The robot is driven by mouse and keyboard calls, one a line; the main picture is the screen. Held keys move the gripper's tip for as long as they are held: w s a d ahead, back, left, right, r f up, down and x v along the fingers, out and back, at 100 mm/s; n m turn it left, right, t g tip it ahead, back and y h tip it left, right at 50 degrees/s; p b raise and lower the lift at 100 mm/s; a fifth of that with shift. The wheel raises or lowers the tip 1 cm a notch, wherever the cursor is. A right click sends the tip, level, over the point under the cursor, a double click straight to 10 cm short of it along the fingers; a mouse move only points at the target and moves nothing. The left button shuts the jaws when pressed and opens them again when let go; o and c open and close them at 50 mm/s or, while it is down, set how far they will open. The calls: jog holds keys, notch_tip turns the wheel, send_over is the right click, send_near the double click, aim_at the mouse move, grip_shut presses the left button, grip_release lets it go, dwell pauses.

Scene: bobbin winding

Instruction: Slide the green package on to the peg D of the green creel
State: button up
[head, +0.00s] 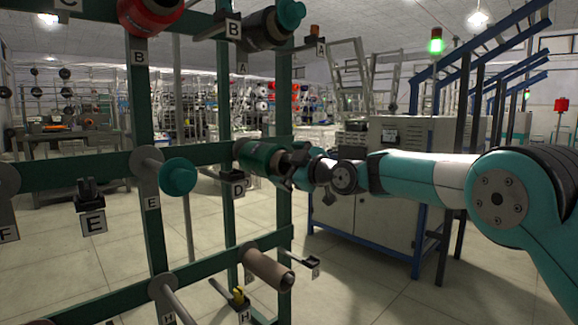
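The green package (260,158) is a dark green cylinder lying roughly level at the creel's middle rail, just above the tag D (238,190). My gripper (291,165) is at its right end, with dark fingers around that end, and looks shut on it. The green creel (140,115) is a frame of dark green posts and rails filling the left half of the head view. Peg D itself is hidden by the package, so I cannot tell how far the package is on it.
A red package (150,14) and a black package (262,30) with a teal tip hang above. A teal-capped peg E (178,177) stands left, and a brown tube (268,268) sits below. A grey machine cabinet (385,205) stands behind my arm. Pale floor is open between.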

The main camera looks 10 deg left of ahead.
jog(key=shift+f, duration=0.1)
jog(key=v, duration=1.7)
jog(key=shift+d, duration=0.2)
dwell(0.3)
